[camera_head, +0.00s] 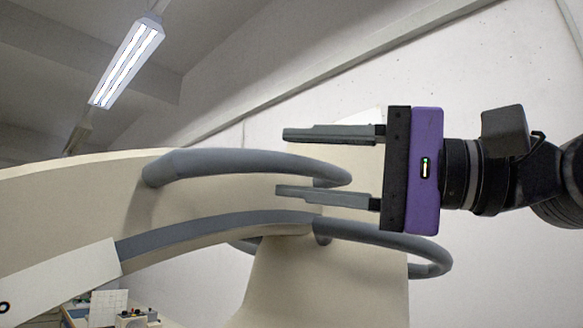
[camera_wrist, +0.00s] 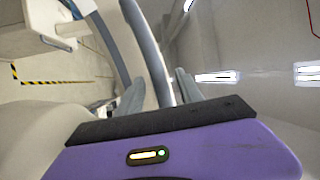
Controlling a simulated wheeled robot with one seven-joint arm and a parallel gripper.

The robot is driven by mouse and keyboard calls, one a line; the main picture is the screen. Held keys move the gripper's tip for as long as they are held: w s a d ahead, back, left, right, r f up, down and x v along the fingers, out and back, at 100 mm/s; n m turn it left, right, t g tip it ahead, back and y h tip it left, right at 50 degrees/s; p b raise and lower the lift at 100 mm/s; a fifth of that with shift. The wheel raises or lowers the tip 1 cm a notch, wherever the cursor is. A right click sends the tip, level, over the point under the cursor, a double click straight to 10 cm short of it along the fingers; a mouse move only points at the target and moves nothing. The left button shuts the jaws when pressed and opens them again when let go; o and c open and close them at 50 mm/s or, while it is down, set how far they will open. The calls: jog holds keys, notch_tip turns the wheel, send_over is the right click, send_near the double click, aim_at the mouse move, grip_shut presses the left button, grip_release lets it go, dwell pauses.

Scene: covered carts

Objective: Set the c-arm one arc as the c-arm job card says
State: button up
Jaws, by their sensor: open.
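The c-arm arc (camera_head: 75,195) is a broad cream curved band across the left and middle of the head view. A grey handle bar (camera_head: 225,162) runs along its upper side, and a grey strip (camera_head: 200,230) follows its lower edge. My purple-bodied gripper (camera_head: 281,162) comes in from the right with its two fingers apart, one above and one below the handle bar's right part. In the wrist view, a grey bar (camera_wrist: 148,45) passes between the fingers of my gripper (camera_wrist: 160,90). Contact with either finger cannot be told. No readable job card shows.
A cream support (camera_head: 325,280) stands under the arc, with a second grey loop handle (camera_head: 400,240) beside it. A white plate (camera_head: 65,285) sits on the arc's lower left. A low table with small items (camera_head: 135,318) is behind. Yellow-black floor tape (camera_wrist: 55,82) shows in the wrist view.

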jog(key=b+v, duration=0.2)
jog(key=v, duration=0.4)
dwell(0.9)
